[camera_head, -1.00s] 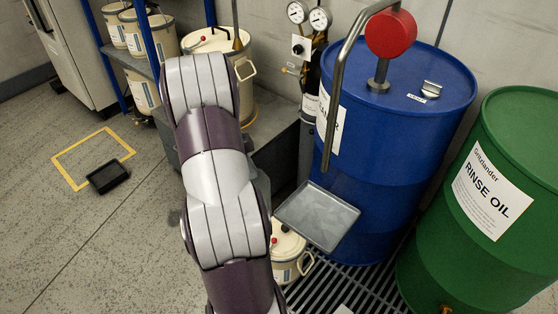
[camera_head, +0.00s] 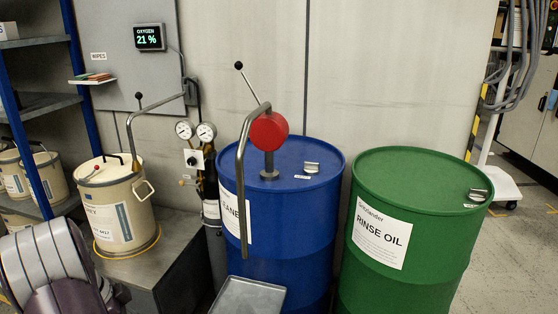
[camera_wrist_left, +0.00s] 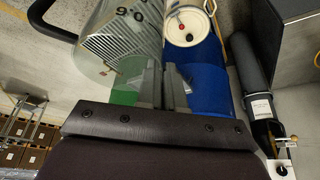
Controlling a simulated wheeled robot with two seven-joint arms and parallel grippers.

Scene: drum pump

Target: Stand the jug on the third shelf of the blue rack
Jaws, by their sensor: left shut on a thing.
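In the left wrist view a clear jug (camera_wrist_left: 122,42) with dark graduation marks shows at the upper middle, with a dark handle (camera_wrist_left: 52,24) at its left. My left gripper (camera_wrist_left: 161,80) is shut on the jug, whose full shape is cut off by the frame. In the head view the blue rack (camera_head: 86,95) stands at the left edge, with grey shelves (camera_head: 40,106) between blue posts; cream cans stand on a lower shelf. Part of the rack is out of frame. My left arm shows at the lower left; its gripper and the jug are not visible there. My right gripper is not in view.
A cream can (camera_head: 112,212) stands on a grey bench (camera_head: 165,258) right of the rack. A blue drum (camera_head: 285,215) with a red pump (camera_head: 268,131) and bent pipe stands in the middle, with a metal tray (camera_head: 250,297) before it. A green drum (camera_head: 405,240) stands right.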

